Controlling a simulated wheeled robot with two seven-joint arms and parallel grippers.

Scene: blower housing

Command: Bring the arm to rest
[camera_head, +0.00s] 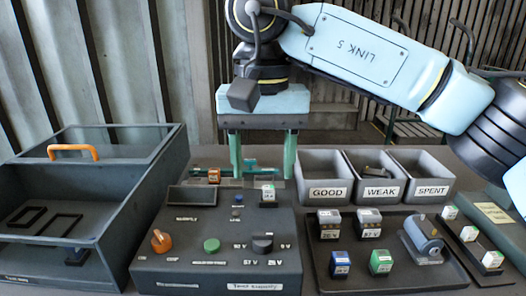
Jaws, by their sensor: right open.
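My right arm (370,55) comes in from the upper right and bends down to my right gripper (263,172). The gripper points down, with its two green fingers wide apart and nothing seen held between them. Its fingertips are at the back edge of the dark test supply box (215,265); I cannot tell their exact height above it. My left gripper is not in view.
The test supply has an orange knob (161,240), a green button (211,245) and a small block (268,193) on top. GOOD (327,193), WEAK (382,191) and SPENT (432,190) bins stand right. A tray (395,283) holds several blocks. A grey box (55,262) stands left.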

